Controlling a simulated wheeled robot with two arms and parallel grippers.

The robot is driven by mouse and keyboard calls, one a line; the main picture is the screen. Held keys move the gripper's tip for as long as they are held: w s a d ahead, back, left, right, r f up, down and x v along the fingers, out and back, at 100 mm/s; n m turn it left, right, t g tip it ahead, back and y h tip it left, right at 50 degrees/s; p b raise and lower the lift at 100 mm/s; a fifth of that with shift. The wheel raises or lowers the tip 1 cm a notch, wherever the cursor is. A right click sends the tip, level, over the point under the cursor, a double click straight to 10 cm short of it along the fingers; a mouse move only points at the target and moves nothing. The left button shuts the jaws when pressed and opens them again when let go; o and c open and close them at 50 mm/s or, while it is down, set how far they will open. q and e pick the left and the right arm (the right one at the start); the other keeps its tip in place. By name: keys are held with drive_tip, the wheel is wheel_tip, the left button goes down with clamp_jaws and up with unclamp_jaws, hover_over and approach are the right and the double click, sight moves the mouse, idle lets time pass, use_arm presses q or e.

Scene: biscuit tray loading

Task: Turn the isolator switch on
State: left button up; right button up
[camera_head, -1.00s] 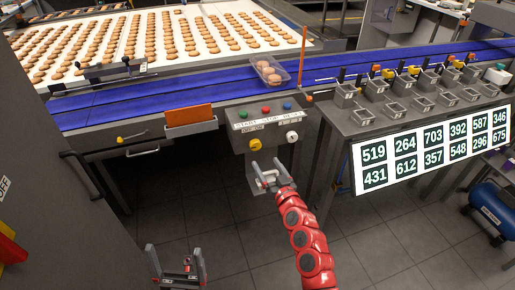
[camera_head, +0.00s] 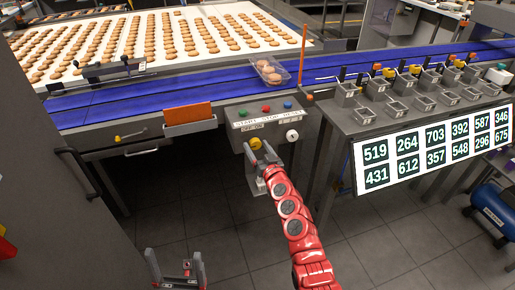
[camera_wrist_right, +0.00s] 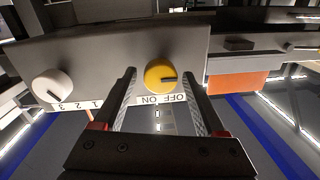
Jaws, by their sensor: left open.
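The isolator switch is a yellow round knob (camera_head: 255,143) on the front of a grey control box (camera_head: 240,135), with an OFF/ON label beside it. In the right wrist view the yellow knob (camera_wrist_right: 160,75) has a dark pointer mark directed to the right, toward the OFF side of the label (camera_wrist_right: 168,98). My right gripper (camera_head: 259,152) is at the knob. In the wrist view its fingers (camera_wrist_right: 159,78) stand one on each side of the knob, with visible gaps. My left gripper (camera_head: 178,262) is open and empty, low at the bottom left.
A white numbered knob (camera_head: 292,135) sits beside the yellow one. Red, green and blue buttons (camera_head: 266,109) are above. An orange card in a holder (camera_head: 188,115) is left of the box. A blue conveyor (camera_head: 190,84) runs behind. Bins (camera_head: 365,115) stand at right.

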clamp_jaws()
drive_tip(key=shift+m, duration=0.4)
drive_tip(key=m+b, duration=0.1)
drive_tip(key=m, duration=0.1)
drive_tip(key=shift+f+m+b, duration=0.2)
drive_tip(key=shift+m+b, duration=0.1)
drive_tip(key=shift+m, duration=0.1)
drive_tip(key=m+b, duration=0.1)
drive_tip(key=m, duration=0.3)
drive_tip(key=shift+m+t, duration=0.3)
drive_tip(key=m+b, duration=0.1)
drive_tip(key=m, duration=0.4)
drive_tip(key=shift+m+h, duration=0.4)
drive_tip(key=shift+a+m, duration=0.1)
drive_tip(key=shift+m, duration=2.2)
